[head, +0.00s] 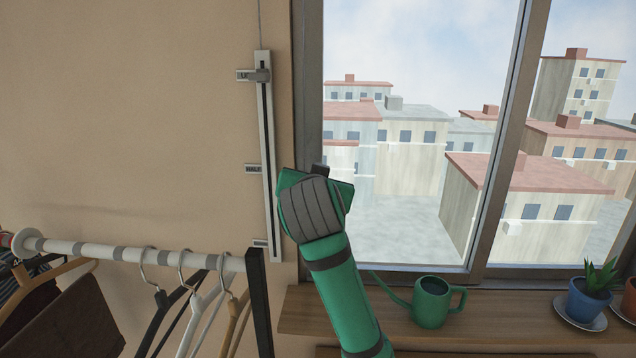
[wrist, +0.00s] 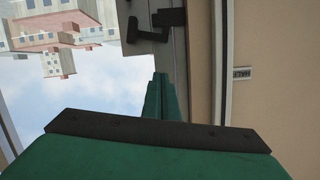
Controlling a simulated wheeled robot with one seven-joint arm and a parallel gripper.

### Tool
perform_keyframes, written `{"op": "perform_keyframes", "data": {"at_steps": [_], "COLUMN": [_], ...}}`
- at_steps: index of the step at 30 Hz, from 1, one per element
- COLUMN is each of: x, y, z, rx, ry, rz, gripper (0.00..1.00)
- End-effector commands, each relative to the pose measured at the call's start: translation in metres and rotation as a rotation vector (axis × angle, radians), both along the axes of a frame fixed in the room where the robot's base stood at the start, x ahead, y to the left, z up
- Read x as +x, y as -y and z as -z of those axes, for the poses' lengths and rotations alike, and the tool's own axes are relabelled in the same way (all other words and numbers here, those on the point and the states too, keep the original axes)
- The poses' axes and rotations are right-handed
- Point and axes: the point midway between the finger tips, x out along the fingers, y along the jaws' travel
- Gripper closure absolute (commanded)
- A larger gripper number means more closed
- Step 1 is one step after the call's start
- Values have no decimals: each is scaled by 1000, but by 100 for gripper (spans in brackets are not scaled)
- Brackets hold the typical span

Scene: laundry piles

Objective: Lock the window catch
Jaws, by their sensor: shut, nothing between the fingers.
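The window catch (wrist: 152,27) is a dark piece with a bent lever on the grey window frame (wrist: 186,60). It shows at the top of the wrist view, ahead of the fingers and apart from them in the picture. My gripper (wrist: 161,78) is shut, with its green fingers together and nothing between them. The wrist view is upside down, with sky below the buildings. In the head view my green and grey hand (head: 316,207) is in front of the left window frame (head: 307,90). It hides its fingers and most or all of the catch.
A vertical rail (head: 264,130) with a slider (head: 254,75) and labels is on the wall left of the window. A clothes rod (head: 120,253) with hangers is at lower left. A green watering can (head: 432,303) and a potted plant (head: 590,298) stand on the wooden sill (head: 303,312).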

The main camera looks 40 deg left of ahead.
Motion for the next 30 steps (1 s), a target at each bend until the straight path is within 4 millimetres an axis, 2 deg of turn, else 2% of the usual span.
{"op": "perform_keyframes", "data": {"at_steps": [6, 12, 30], "x": [-27, -39, -41], "y": [27, 39, 41], "z": [-9, -13, -14], "rx": [2, 1, 0], "ry": [2, -1, -1], "rz": [2, 3, 2], "gripper": [100, 100, 100]}}
